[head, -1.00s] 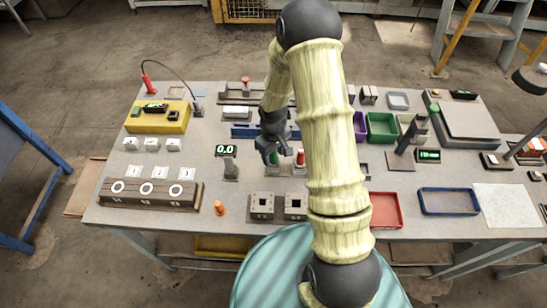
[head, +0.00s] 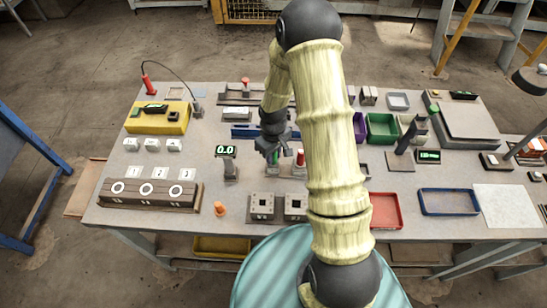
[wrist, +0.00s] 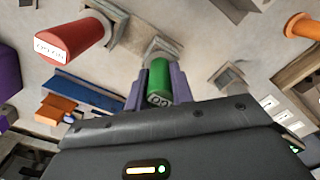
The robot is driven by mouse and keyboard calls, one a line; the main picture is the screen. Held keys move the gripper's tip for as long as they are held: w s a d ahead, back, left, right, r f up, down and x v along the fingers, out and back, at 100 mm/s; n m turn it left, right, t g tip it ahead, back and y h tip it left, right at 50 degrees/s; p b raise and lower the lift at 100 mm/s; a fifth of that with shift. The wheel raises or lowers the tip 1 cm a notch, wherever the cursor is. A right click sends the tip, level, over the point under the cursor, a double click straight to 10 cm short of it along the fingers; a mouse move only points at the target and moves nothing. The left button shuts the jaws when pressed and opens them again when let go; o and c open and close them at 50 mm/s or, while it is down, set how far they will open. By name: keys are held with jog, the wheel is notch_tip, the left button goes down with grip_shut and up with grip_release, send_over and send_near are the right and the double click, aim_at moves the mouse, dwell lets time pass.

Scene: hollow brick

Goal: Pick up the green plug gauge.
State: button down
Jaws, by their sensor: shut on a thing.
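The green plug gauge (wrist: 160,80) is between the two fingers of my gripper (wrist: 158,88) in the wrist view, with a pale label on its end. My gripper is shut on it. In the head view my gripper (head: 272,154) is over the middle of the bench, and a bit of the green gauge (head: 274,158) shows below the fingers. A grey holder (wrist: 160,50) shows just beyond the gauge in the wrist view; I cannot tell whether the gauge is clear of it.
A red plug gauge (head: 301,157) stands close on the right; it also shows in the wrist view (wrist: 72,40). A display reading 0.0 (head: 227,151) stands on the left. Blocks with holes (head: 262,205) are in front. An orange peg (head: 220,208) stands at front left.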

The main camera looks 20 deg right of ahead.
jog(key=shift+r, duration=0.1)
notch_tip(320, 180, up, 10)
jog(key=shift+f+b, duration=0.1)
jog(key=shift+b, duration=0.85)
